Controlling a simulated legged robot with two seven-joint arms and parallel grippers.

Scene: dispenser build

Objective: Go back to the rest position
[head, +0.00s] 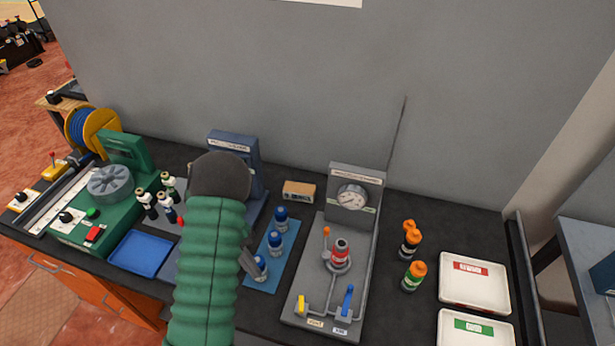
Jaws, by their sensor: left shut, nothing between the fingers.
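My left arm rises from the bottom of the head view in a green sleeve with a dark rounded end. My left gripper (250,263) shows only in part, at the right side of the sleeve. It is shut and holds nothing. Its tip is close to the nearest blue-capped bottle (260,268) on the blue mat (283,262); I cannot tell whether they touch. Two more blue-capped bottles stand farther back on the mat. My right gripper is not in view.
A grey gauge station (352,178) with levers stands right of the mat. Orange-capped bottles (411,240) and two white trays (474,282) are farther right. A grey wall stands behind.

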